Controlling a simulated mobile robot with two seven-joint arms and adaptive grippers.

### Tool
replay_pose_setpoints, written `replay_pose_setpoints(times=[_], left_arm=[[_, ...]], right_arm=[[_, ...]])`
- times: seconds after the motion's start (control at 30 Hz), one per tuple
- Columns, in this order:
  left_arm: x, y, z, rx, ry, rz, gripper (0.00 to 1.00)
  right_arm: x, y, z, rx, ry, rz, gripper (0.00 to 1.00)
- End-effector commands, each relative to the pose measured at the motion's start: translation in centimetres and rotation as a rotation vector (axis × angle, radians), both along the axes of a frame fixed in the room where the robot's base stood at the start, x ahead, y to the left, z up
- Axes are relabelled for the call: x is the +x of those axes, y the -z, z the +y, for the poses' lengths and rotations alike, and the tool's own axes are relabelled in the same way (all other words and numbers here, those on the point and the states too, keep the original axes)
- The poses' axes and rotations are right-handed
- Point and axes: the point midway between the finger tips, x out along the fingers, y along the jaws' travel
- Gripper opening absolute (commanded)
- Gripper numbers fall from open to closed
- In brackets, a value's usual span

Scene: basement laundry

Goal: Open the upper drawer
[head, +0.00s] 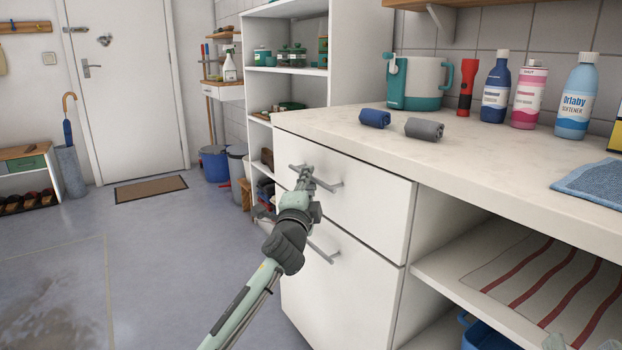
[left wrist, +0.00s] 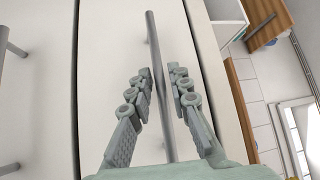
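The upper drawer (head: 370,200) is a white front under the countertop, and it looks closed. Its grey bar handle (head: 328,184) runs across the front. My left gripper (head: 302,174) is at this handle. In the left wrist view the handle bar (left wrist: 153,40) passes between the two fingers of my left gripper (left wrist: 163,95). The fingers are apart, one on each side of the bar, with gaps visible. Whether they touch it is not clear. Only small grey-green tips, seemingly of my right gripper (head: 582,345), show at the bottom right edge of the head view.
The lower drawer (head: 335,290) with its own handle (head: 322,252) lies below. The countertop (head: 460,160) holds bottles, a jug, a flashlight, two rolled cloths and a blue towel. An open shelf (head: 450,270) is to the right. The floor at left is mostly clear.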

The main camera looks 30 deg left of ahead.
Motion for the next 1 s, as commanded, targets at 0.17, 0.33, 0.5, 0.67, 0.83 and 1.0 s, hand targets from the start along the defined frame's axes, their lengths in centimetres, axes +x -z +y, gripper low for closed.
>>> replay_pose_setpoints(times=[0.17, 0.33, 0.5, 0.67, 0.83, 1.0], left_arm=[[1.14, -0.26, 0.52, -0.001, 0.0, 0.0, 0.19], [1.25, -0.25, 0.56, -0.002, 0.001, 0.0, 0.19], [1.23, -0.24, 0.55, -0.002, 0.001, 0.0, 0.09], [1.22, -0.24, 0.55, -0.002, 0.001, 0.0, 0.0], [1.21, -0.22, 0.54, -0.002, 0.0, 0.0, 0.0], [1.21, -0.21, 0.54, -0.002, 0.0, 0.0, 0.0]], right_arm=[[-0.12, -0.29, 0.06, 0.007, -0.002, -0.013, 0.4], [-0.15, -0.35, 0.07, 0.008, -0.002, -0.016, 0.4], [-0.15, -0.35, 0.07, 0.008, -0.002, -0.016, 0.4], [-0.14, -0.34, 0.08, 0.008, -0.002, -0.015, 0.4], [-0.13, -0.31, 0.08, 0.008, -0.002, -0.014, 0.4], [-0.13, -0.3, 0.08, 0.007, -0.002, -0.013, 0.4]])
